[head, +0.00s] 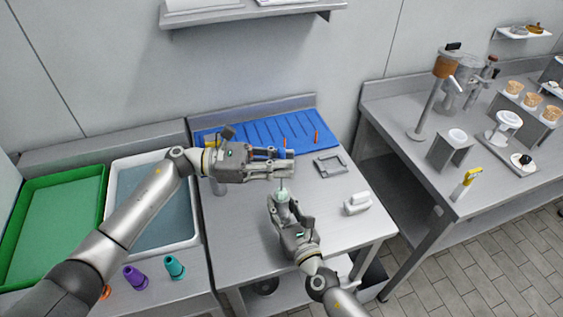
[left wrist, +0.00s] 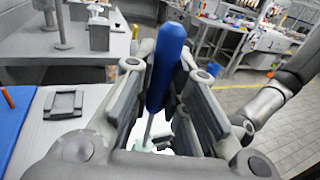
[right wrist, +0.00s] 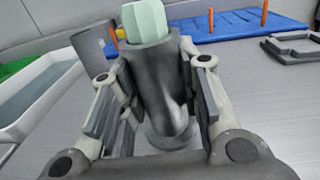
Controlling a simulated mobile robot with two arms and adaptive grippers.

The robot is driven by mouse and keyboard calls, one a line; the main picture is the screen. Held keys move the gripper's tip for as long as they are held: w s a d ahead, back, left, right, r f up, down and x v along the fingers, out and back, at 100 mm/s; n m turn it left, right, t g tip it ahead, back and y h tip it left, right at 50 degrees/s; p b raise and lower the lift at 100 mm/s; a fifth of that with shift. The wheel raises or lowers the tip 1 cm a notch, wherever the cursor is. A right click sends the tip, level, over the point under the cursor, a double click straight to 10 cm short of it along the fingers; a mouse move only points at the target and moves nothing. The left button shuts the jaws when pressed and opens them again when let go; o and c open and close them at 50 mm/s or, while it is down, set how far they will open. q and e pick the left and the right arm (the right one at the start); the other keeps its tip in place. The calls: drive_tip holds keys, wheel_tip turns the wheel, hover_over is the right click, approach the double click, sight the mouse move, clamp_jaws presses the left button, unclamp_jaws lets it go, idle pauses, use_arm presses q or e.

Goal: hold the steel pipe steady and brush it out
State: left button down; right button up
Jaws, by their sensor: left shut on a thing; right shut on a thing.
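My left gripper (head: 286,165) is shut on the blue handle (left wrist: 166,65) of a brush, held upright above the table. My right gripper (head: 290,208) is below the left one and shut on the grey pipe, with the pale green top pointing up. In the head view the pipe body is mostly hidden by the right gripper.
A blue ribbed mat (head: 235,138) with orange pegs lies at the table's back. A grey square frame (head: 331,165) and a white block (head: 357,204) are on the right. A white basin (head: 152,245) and green tray (head: 45,225) stand left. The steel table's front is clear.

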use_arm(q)
drive_tip(key=shift+f, duration=2.05)
drive_tip(key=shift+r, duration=2.45)
drive_tip(key=shift+f, duration=2.45)
drive_tip(key=shift+r, duration=2.45)
drive_tip(key=shift+f, duration=2.5)
drive_tip(key=shift+r, duration=2.5)
drive_tip(key=shift+f, duration=2.5)
drive_tip(key=shift+r, duration=2.55)
